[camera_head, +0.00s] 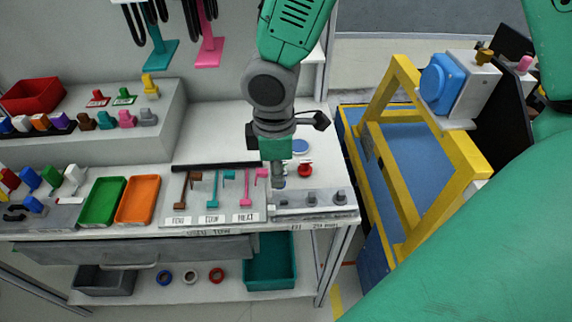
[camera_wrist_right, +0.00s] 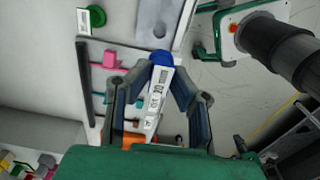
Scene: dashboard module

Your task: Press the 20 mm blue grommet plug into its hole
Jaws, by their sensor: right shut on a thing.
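My right gripper (camera_head: 279,184) comes down from the top in the head view and points down at the right part of the bench. In the right wrist view its fingers (camera_wrist_right: 161,78) close around a round blue plug (camera_wrist_right: 160,58) at their tips. In the head view the plug is mostly hidden by the fingers. A grey block with several small knobs (camera_head: 312,200) lies just right of and below the fingertips. A white labelled strip (camera_wrist_right: 157,95) shows between the fingers in the wrist view. I cannot make out the hole. My left gripper is not in view.
A rack of brown, teal and pink hooks (camera_head: 214,190) stands close left of the gripper. Green (camera_head: 102,200) and orange (camera_head: 138,198) trays lie further left. A yellow frame (camera_head: 395,160) stands right of the bench.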

